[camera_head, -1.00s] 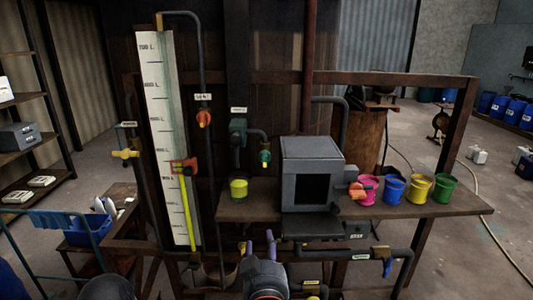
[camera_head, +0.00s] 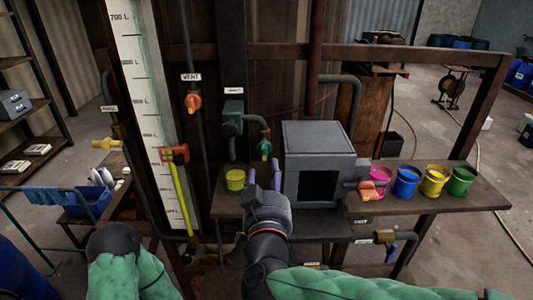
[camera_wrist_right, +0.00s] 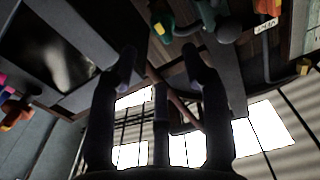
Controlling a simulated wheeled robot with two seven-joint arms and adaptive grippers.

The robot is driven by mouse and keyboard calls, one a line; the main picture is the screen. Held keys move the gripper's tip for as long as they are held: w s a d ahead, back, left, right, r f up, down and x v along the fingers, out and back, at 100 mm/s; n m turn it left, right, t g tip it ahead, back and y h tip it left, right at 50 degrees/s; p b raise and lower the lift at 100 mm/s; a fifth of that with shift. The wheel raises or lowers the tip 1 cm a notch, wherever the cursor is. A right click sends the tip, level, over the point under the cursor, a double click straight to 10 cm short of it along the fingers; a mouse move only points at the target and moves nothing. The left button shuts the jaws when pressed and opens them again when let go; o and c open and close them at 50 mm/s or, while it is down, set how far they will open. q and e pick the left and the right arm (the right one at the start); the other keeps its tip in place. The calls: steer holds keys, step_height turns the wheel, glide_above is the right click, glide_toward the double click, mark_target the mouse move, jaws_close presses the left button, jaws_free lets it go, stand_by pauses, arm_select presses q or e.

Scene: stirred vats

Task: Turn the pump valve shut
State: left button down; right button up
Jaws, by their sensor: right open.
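Several coloured valves show in the head view: a green valve (camera_head: 265,149) on a pipe beside a dark green box (camera_head: 232,114), a red-orange valve (camera_head: 193,102) under a label reading VENT, a yellow valve (camera_head: 107,143) at left and a blue valve (camera_head: 392,252) at lower right. The other labels are too small to read, so I cannot tell which is the pump valve. In the right wrist view the open fingers (camera_wrist_right: 161,68) hold nothing. My left gripper is out of view.
A grey box (camera_head: 320,142) stands on the bench right of my right gripper. A yellow-green cup (camera_head: 235,180) is left of it. Pink, blue (camera_head: 406,181), yellow and green buckets line the bench's right side. A tall gauge board (camera_head: 150,90) stands at left.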

mark_target(266, 156)
steer(key=w+p, duration=0.1)
steer(key=w, duration=0.7)
steer(key=shift+w+f, duration=0.1)
steer(key=shift+w, duration=0.05)
jaws_close()
